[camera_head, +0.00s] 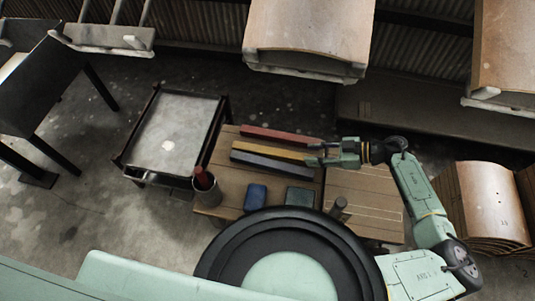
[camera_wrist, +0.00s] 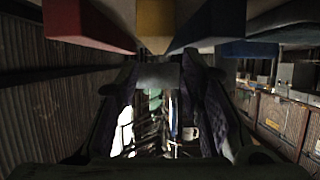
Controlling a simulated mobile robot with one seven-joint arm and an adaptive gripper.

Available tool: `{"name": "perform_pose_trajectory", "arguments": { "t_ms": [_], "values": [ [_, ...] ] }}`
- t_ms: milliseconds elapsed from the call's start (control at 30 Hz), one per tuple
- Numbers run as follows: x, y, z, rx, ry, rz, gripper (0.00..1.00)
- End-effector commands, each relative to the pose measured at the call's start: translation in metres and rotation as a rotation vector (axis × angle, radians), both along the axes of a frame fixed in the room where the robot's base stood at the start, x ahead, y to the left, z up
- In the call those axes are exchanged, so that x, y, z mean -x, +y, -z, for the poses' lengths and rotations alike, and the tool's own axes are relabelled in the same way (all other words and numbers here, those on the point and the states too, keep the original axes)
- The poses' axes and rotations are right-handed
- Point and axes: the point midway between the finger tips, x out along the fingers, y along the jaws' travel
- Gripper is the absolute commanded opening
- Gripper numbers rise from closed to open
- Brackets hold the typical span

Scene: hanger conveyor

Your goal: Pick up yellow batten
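The yellow batten (camera_head: 268,150) lies on the wooden table between the red batten (camera_head: 280,136) and the dark blue batten (camera_head: 272,165). My gripper (camera_head: 318,154) is at the right end of the battens, with its two fingers apart. In the head view the fingers overlap the yellow batten's right end; I cannot tell whether they touch it. In the wrist view the yellow batten (camera_wrist: 155,18) is at top centre, between the red batten (camera_wrist: 85,25) and the blue batten (camera_wrist: 215,28). Nothing is visibly held.
A blue box (camera_head: 256,197), a dark green box (camera_head: 299,197) and a cup (camera_head: 206,192) holding a red item stand on the near side of the wooden table (camera_head: 228,160). A metal-topped cart (camera_head: 172,130) is at left. Wooden panels (camera_head: 312,30) hang at the back.

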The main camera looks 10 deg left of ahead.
Motion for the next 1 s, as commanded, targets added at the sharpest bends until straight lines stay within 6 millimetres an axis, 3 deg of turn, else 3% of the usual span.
{"name": "perform_pose_trajectory", "arguments": {
  "t_ms": [100,367,600,1000],
  "values": [
    [0.000,0.020,0.007,-0.005,-0.002,-0.001,0.35],
    [-0.001,0.041,0.015,-0.004,-0.003,0.000,0.35],
    [-0.004,0.075,0.027,-0.005,-0.001,0.001,0.35],
    [-0.005,0.084,0.031,-0.002,-0.002,0.002,0.32]
  ]
}}
